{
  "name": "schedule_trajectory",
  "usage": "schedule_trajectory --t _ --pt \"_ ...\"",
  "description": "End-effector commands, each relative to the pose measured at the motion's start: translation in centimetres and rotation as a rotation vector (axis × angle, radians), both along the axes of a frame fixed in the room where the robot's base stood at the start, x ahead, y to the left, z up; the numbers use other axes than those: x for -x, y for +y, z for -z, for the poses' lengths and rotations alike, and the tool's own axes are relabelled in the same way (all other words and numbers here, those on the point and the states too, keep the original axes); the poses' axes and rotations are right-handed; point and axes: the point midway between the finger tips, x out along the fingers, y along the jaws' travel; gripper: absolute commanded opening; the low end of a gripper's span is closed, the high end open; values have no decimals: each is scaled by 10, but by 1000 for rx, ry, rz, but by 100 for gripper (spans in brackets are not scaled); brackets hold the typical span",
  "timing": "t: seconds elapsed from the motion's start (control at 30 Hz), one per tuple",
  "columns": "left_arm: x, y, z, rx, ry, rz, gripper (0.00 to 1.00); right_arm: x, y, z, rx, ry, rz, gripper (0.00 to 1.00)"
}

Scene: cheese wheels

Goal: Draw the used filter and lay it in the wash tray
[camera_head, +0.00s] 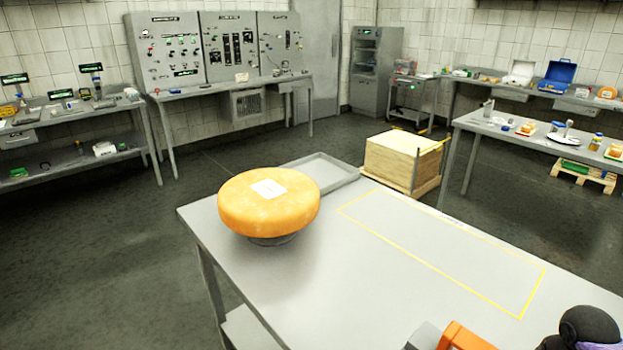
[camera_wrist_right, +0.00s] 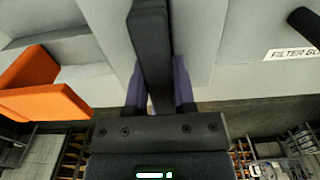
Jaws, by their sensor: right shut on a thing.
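In the right wrist view my right gripper (camera_wrist_right: 160,88) has its purple fingers on both sides of a dark bar (camera_wrist_right: 152,45) and is shut on it. The bar runs up out of the picture; whether it belongs to the used filter I cannot tell. A label beginning "FILTER" (camera_wrist_right: 292,54) lies to the right on a grey surface. In the head view a shallow, empty grey tray (camera_head: 345,178) stands at the table's far left edge, behind the cheese wheel; it may be the wash tray. My left gripper is not in view.
A large orange cheese wheel (camera_head: 240,206) sits on a low dark stand on the grey table (camera_head: 300,290). A yellow outline (camera_head: 440,270) marks a clear area. An orange part (camera_head: 465,338) is at the front edge; one also shows in the wrist view (camera_wrist_right: 40,85).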

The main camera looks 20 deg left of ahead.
Motion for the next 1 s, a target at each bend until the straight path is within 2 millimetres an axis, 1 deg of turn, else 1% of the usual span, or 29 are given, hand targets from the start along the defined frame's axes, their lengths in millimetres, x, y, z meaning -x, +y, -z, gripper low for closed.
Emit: schedule_trajectory --t 0.27,0.73,1.0 --pt "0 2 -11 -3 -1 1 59 0 0 -12 1 -1 0 0" --pt "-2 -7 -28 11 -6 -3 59 0 0 -32 0 -1 0 0" --pt "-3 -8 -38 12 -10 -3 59 0 0 -43 0 -1 0 0"
